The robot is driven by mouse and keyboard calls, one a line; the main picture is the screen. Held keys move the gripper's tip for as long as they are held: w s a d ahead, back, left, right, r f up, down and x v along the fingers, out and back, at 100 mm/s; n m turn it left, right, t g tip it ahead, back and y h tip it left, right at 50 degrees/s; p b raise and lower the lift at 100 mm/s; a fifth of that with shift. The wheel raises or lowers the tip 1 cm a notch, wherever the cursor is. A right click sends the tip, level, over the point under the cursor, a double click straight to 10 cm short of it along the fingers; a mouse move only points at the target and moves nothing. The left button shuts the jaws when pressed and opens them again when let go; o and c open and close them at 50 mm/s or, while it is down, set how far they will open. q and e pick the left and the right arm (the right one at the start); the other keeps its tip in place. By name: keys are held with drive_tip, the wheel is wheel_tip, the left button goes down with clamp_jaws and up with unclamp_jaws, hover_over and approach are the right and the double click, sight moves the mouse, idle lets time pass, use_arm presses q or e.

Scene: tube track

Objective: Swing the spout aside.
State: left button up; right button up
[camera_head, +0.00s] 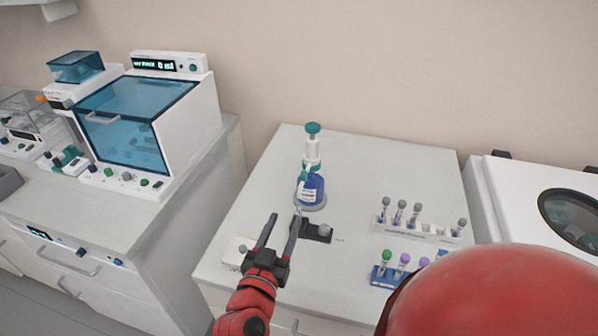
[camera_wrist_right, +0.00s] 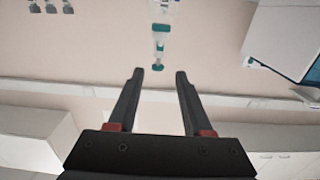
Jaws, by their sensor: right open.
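A dispenser bottle (camera_head: 311,190) with blue liquid, a white label and a white pump column with a teal knob (camera_head: 313,128) stands upright on the middle bench. Its spout (camera_head: 303,177) appears as a small pale and teal part low on the front of the column; its exact direction is hard to tell. My right gripper (camera_head: 285,217) is open and empty, in front of the bottle and to its left, apart from it. In the right wrist view the pump column (camera_wrist_right: 159,45) shows upside down beyond the open fingertips (camera_wrist_right: 160,72). My left gripper is not in view.
A white tube rack (camera_head: 418,232) and a blue rack (camera_head: 383,277) stand to the right. A blue-windowed machine (camera_head: 137,120) stands on the left bench. The bench (camera_head: 368,165) behind the racks is clear.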

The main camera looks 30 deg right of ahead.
approach(302, 178)
drive_tip(key=p+x, duration=0.4)
drive_tip(key=x, duration=0.6)
drive_tip(key=shift+w+d, duration=0.2)
drive_tip(key=shift+d, duration=0.15)
drive_tip(key=shift+w+d+f, duration=0.1)
drive_tip(key=shift+w+d, duration=0.15)
drive_tip(key=shift+d, duration=0.05)
drive_tip(key=shift+c, duration=0.3)
clamp_jaws()
idle(0.4)
